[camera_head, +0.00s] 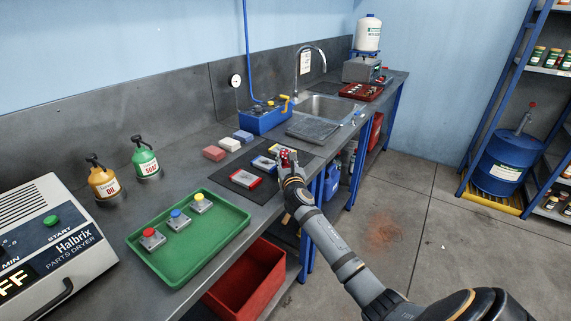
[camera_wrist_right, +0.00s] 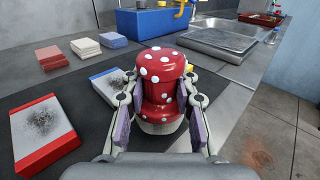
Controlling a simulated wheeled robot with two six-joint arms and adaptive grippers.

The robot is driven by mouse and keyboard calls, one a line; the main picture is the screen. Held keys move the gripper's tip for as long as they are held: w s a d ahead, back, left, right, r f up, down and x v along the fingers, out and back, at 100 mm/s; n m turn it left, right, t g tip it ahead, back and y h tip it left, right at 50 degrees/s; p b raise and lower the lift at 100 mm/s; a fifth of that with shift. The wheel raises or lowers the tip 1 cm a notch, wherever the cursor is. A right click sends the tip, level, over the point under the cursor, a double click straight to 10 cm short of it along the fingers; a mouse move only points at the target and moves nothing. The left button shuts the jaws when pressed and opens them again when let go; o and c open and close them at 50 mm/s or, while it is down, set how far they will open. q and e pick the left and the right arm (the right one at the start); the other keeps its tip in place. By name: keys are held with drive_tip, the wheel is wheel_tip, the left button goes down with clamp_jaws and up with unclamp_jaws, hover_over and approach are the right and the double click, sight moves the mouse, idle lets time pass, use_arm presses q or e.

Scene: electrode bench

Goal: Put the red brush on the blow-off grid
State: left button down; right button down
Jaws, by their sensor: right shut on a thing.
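The red brush (camera_wrist_right: 161,75) has a red, white-dotted handle and a pale lower part. It stands upright between the fingers of my right gripper (camera_wrist_right: 158,117), which is shut on it. In the head view the brush (camera_head: 288,156) is a small red spot at the tip of my right gripper (camera_head: 289,167), over the right side of the dark mat. I cannot tell whether its underside touches anything. A flat grey slab beside the sink (camera_head: 313,131), also in the wrist view (camera_wrist_right: 216,44), looks like the blow-off grid; it appears empty. My left gripper is out of view.
Red-edged (camera_head: 246,179) and blue-edged (camera_head: 264,164) smudged plates lie on the dark mat (camera_head: 222,177). Red, white and blue blocks lie behind it. A blue box (camera_head: 262,119) with a hose stands farther back. A green tray (camera_head: 235,226) is in front.

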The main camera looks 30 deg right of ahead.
sight(286, 152)
wheel_tip(286, 152, up, 16)
drive_tip(key=p, duration=0.2)
drive_tip(key=shift+r+p, duration=0.25)
drive_tip(key=shift+p, duration=0.1)
drive_tip(key=shift+f, duration=0.1)
